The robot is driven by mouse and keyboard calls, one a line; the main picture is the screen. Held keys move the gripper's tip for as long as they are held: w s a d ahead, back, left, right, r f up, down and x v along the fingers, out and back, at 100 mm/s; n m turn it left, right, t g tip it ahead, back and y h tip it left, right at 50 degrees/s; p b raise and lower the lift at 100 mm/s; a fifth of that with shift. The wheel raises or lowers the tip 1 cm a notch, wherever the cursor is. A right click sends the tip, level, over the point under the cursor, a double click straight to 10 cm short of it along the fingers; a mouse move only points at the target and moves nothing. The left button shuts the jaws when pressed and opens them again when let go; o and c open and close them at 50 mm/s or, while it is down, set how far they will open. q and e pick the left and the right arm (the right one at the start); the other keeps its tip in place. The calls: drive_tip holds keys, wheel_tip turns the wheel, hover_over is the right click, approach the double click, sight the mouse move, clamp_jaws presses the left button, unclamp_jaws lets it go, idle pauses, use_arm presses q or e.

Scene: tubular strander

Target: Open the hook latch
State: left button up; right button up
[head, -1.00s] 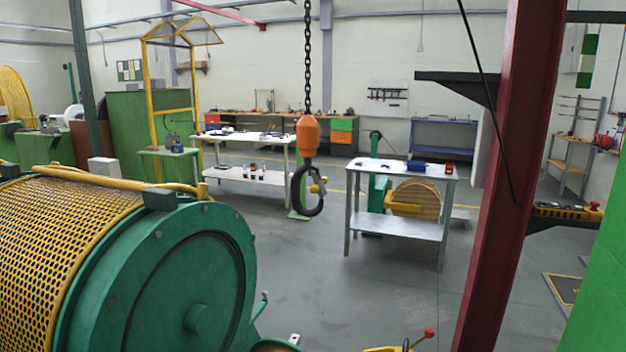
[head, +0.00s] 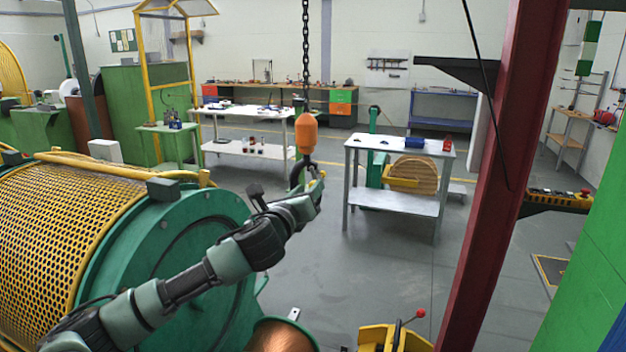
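The hook hangs from a chain under an orange hook block (head: 306,134) in the middle of the head view. The upper part of the dark hook (head: 296,172) shows; its lower part is hidden behind my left arm. The latch at the hook's mouth is mostly covered, and I cannot tell whether it is open or shut. My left gripper (head: 314,184) is at the hook's right side in the picture. Its fingers are small and overlap the hook, so I cannot tell whether they touch or grip the latch. My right gripper is not in view.
The green strander drum (head: 222,205) with its yellow mesh guard (head: 70,215) lies at left, behind my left arm. A dark red column (head: 497,170) stands at right. A metal table (head: 395,200) stands behind the hook. Open grey floor lies between.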

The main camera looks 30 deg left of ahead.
sight(313, 181)
use_arm(q)
drive_tip(key=shift+p+x, duration=0.5)
drive_tip(key=shift+x, duration=1.4)
drive_tip(key=shift+f, duration=0.1)
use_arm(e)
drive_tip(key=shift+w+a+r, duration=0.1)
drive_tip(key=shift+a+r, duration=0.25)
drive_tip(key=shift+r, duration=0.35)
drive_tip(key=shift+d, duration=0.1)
use_arm(q)
clamp_jaws()
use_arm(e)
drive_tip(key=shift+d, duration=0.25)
